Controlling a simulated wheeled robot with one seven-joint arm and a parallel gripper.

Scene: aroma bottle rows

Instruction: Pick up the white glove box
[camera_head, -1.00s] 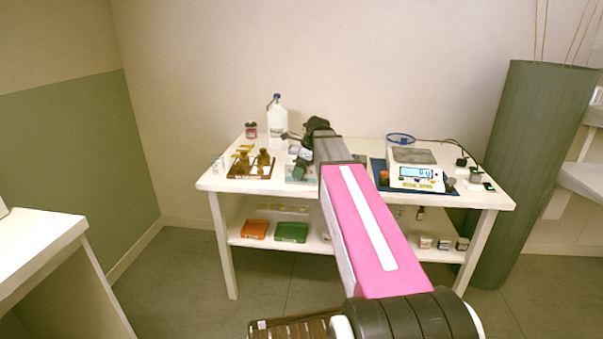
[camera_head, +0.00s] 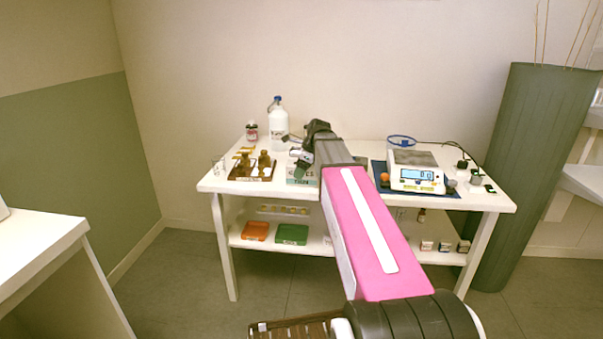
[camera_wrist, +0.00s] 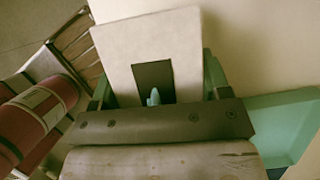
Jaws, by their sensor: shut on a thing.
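The white glove box (camera_head: 301,174) is at the table's middle, just left of my arm in the head view, with green lettering on its front. Its white top fills the centre of the wrist view (camera_wrist: 184,43), with a dark opening and a pale blue tip sticking out. My gripper (camera_wrist: 157,88) is shut on the box, with green finger parts at its sides. In the head view my gripper (camera_head: 300,156) is partly hidden by my arm. Whether the box is clear of the tabletop I cannot tell.
A scale (camera_head: 417,174) stands right on a blue mat. The lower shelf holds an orange box (camera_head: 256,231) and a green box (camera_head: 292,234).

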